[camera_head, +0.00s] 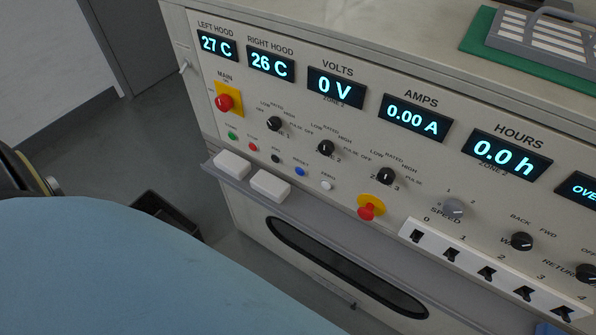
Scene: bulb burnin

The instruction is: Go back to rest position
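Neither of my grippers shows in the head view. A large light-blue rounded surface (130,270) fills the lower left corner; I cannot tell what it is. The control panel (235,130) of a beige machine stands ahead. Its displays read 27 C on the left hood display (217,45), 26 C on the right hood display (271,65), 0 V, 0.00 A and 0.0 h. The red main switch (225,103) sits on a yellow plate at the panel's left.
A ledge under the panel carries two white blocks (231,165). A red emergency knob (367,211) and a row of black toggle switches (486,273) stick out. A green mat with a grey rack (540,40) lies on top. A dark open bin (166,215) stands on the floor at left.

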